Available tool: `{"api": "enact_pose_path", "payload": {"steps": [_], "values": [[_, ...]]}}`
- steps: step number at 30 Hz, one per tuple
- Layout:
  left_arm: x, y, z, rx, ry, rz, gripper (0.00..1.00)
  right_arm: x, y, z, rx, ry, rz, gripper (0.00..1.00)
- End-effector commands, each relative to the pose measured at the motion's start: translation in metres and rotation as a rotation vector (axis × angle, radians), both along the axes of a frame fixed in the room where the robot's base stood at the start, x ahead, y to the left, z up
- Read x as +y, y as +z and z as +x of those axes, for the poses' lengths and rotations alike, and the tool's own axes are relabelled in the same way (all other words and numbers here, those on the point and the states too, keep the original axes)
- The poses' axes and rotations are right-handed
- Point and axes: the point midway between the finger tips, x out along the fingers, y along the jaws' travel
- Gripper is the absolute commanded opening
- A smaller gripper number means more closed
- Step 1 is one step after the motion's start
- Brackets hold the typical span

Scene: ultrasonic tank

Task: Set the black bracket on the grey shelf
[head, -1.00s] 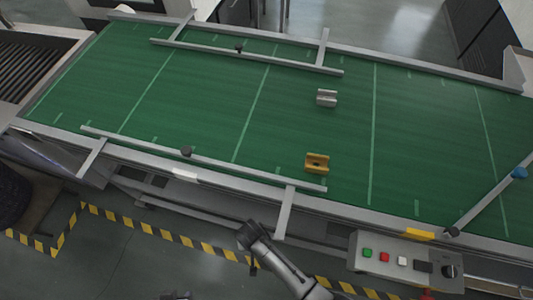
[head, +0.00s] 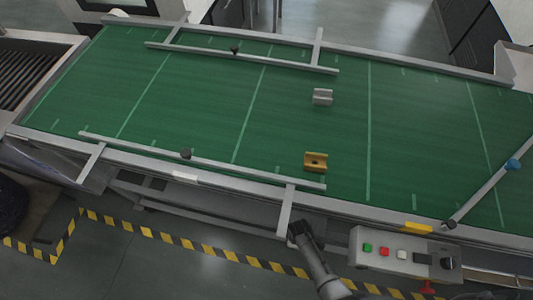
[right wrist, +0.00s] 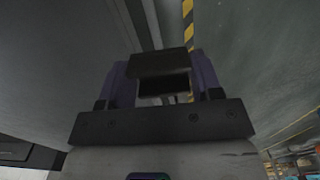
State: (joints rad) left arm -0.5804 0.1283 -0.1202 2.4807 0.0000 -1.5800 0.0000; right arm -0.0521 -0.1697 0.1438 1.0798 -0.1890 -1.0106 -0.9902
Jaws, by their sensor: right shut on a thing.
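The black bracket (right wrist: 160,64) shows in the right wrist view as a dark block with a flat face, held between the fingers of my right gripper (right wrist: 160,84). The fingers are shut on its two sides. Its far side is hidden. In the head view an arm of mine, which appears to be the right one, reaches up from the bottom edge, in front of the conveyor's near side. The bracket cannot be made out there. I cannot identify the grey shelf in either view. My left gripper is not in view.
A green conveyor belt (head: 215,120) crosses the head view. A grey bracket (head: 322,97) and a yellow bracket (head: 316,162) sit apart on it. Metal guide rails (head: 240,174) run along both sides. A control box (head: 405,252) with buttons is mounted at the near right.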

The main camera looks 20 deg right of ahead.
Motion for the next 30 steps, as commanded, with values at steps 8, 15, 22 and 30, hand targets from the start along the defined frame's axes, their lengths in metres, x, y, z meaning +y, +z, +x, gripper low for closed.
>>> {"api": "enact_pose_path", "payload": {"steps": [8,15,22,30], "values": [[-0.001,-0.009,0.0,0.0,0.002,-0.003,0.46,-0.01,-0.004,0.01,-0.004,0.014,-0.002,0.29],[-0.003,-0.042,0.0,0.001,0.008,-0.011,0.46,-0.044,-0.008,0.058,-0.007,0.012,-0.002,0.29],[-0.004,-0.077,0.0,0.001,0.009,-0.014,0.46,-0.076,-0.008,0.102,-0.006,0.012,-0.001,0.29],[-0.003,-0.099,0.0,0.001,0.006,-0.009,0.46,-0.096,-0.004,0.13,-0.003,0.014,-0.001,0.29]]}}
